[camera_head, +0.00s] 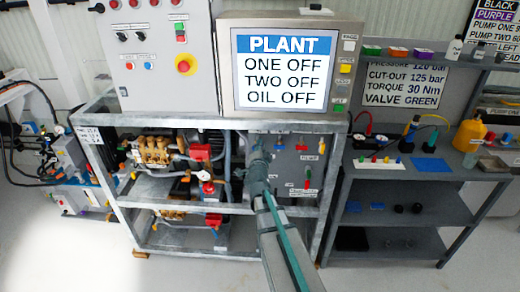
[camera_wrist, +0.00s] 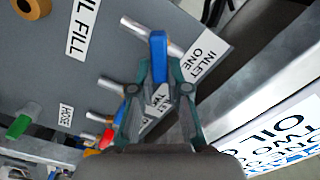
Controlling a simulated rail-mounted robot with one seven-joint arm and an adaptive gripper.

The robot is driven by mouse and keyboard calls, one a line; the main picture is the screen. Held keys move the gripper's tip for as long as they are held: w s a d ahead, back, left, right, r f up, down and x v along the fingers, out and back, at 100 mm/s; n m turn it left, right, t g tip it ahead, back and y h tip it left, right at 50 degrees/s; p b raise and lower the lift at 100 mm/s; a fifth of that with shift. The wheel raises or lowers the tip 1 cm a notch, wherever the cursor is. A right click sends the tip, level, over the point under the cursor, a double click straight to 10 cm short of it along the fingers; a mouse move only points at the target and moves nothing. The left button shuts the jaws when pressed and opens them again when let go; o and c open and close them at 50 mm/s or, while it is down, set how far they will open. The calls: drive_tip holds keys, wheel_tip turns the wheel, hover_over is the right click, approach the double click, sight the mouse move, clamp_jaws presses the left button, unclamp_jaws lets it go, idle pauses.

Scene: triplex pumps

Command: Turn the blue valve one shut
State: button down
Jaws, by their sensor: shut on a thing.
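The blue valve handle (camera_wrist: 158,45) stands between the fingertips of my gripper (camera_wrist: 159,72) in the wrist view. The fingers are shut on it. It sits beside a metal pipe stub (camera_wrist: 138,29) on a grey panel, next to a label reading INLET ONE (camera_wrist: 206,58). The handle points along the picture's vertical, across the stub. Its lower part is partly hidden between the fingers. In the head view my gripper (camera_head: 257,158) is at the grey panel under the screen, and my arm hides the blue handle there.
A green-ended fitting (camera_wrist: 18,126) is at the left. The frame's metal edge and the screen (camera_head: 284,69) are close by. A shelf (camera_head: 405,180) with small parts stands right.

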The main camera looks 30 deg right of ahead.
drive_tip(key=shift+s+d+f+m+b, duration=0.15)
drive_tip(key=shift+m+b, duration=0.35)
drive_tip(key=shift+m, duration=0.6)
drive_tip(key=shift+w+a+f+m+b, duration=0.15)
drive_tip(key=shift+m+b, duration=0.35)
drive_tip(key=shift+m, duration=0.6)
drive_tip(key=shift+s+d+f+m+b, duration=0.1)
drive_tip(key=shift+f+m+b, duration=0.3)
drive_tip(key=shift+m, duration=0.7)
drive_tip(key=shift+r, duration=0.15)
drive_tip(key=c, duration=1.1)
unclamp_jaws()
drive_tip(key=shift+c, duration=0.2)
drive_tip(key=v, duration=0.7)
drive_tip(key=shift+s, duration=0.2)
